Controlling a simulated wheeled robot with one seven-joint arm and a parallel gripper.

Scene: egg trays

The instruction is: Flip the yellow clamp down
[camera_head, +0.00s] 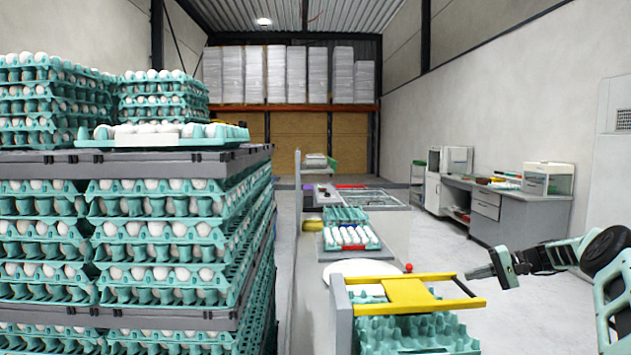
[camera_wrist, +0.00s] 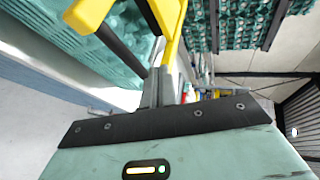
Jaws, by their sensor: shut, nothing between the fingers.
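The yellow clamp (camera_head: 405,293) is a frame with yellow bars and a black bar at its right side. In the head view it spans above teal egg trays (camera_head: 425,335) at the front of the line. My gripper (camera_head: 468,273) comes in from the right, just beside the clamp's right end. Its fingers are together and empty. In the wrist view the yellow clamp (camera_wrist: 172,28) lies right at the fingertips (camera_wrist: 158,75). I cannot tell whether they touch it.
Tall stacks of teal trays with white eggs (camera_head: 150,230) fill the left. A tray of eggs (camera_head: 350,238) sits farther along the line, behind a white round plate (camera_head: 362,269). A small red knob (camera_head: 408,267) stands behind the clamp. Open floor lies to the right.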

